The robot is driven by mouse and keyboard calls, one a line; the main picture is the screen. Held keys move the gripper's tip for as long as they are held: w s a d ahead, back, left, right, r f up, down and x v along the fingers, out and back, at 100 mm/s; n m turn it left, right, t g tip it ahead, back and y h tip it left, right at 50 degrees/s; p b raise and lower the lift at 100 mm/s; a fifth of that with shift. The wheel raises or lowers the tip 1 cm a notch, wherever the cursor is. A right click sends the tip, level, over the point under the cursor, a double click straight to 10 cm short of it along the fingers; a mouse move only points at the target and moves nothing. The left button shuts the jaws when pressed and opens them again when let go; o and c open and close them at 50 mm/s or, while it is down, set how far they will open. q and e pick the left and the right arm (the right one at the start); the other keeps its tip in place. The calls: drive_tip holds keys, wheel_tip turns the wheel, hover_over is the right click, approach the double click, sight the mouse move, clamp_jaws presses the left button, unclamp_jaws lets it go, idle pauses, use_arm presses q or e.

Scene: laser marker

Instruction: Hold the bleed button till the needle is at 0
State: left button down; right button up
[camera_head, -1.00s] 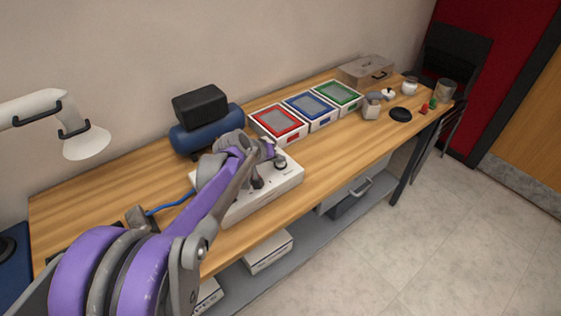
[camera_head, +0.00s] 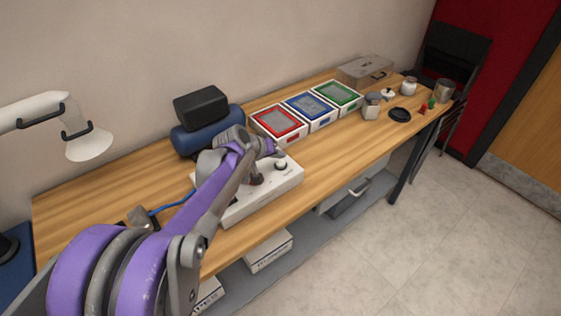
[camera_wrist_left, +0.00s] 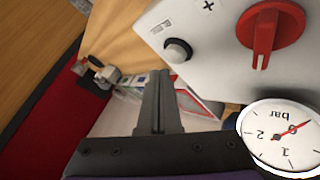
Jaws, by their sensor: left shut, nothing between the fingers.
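The white control box (camera_head: 262,197) stands on the bench in the head view, partly hidden by my left arm. My right gripper is not in view.
A blue tank with a black top (camera_head: 205,122) stands behind the box. Red (camera_head: 279,123), blue (camera_head: 309,110) and green (camera_head: 337,95) framed trays lie to its right. A blue hose (camera_head: 172,203) runs left.

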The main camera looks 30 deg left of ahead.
sight(279, 165)
use_arm(q)
wheel_tip(279, 165, up, 5)
drive_tip(key=p, duration=0.2)
drive_tip(key=shift+w+p, duration=0.1)
drive_tip(key=shift+p, duration=0.25)
drive_tip(key=shift+f, duration=0.15)
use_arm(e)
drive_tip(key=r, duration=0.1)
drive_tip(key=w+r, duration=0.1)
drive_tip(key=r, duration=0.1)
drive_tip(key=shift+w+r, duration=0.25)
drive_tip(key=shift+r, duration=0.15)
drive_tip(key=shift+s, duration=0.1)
use_arm(q)
drive_tip(key=s+d+f+m+g, duration=0.2)
drive_tip(key=s+d+m, duration=0.1)
drive_tip(key=s+d, duration=0.9)
drive_tip(key=s+d+f+m+y, duration=0.1)
drive_tip(key=s+f+m, duration=0.1)
drive_tip(key=s, duration=0.5)
drive_tip(key=s+d+f+m+g, duration=0.1)
drive_tip(key=s+d+f, duration=0.1)
drive_tip(key=s, duration=0.5)
drive_tip(key=shift+s+f+m+y, duration=0.35)
drive_tip(key=shift+f+m+y, duration=0.05)
drive_tip(key=shift+f, duration=0.1)
drive_tip(key=shift+s+a, duration=0.1)
drive_tip(key=shift+a, duration=0.05)
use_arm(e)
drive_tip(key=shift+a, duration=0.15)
